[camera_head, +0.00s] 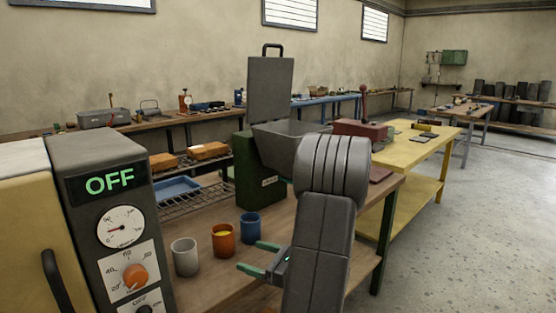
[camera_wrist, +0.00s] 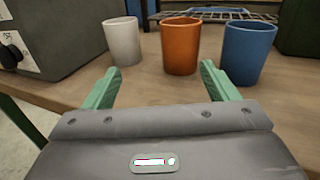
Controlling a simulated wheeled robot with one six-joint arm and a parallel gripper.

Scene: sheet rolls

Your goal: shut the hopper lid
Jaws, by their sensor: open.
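The hopper lid (camera_head: 270,93) is a grey flat panel with a black handle on its top edge. It stands upright, open, at the back of the grey hopper (camera_head: 290,140) on a green machine body (camera_head: 258,180) in the head view. My arm hides part of the hopper's right side. My gripper (camera_head: 254,257) is open and empty, with green fingers, above the front of the wooden bench, well below and in front of the lid. It also shows in the wrist view (camera_wrist: 158,88), where the lid is out of view.
A white cup (camera_head: 185,256), an orange cup (camera_head: 223,241) and a blue cup (camera_head: 250,228) stand just beyond my fingers. A grey control box (camera_head: 105,200) reading OFF is at left. A wire rack (camera_head: 195,200) stands behind the cups. A yellow table (camera_head: 437,145) is at right.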

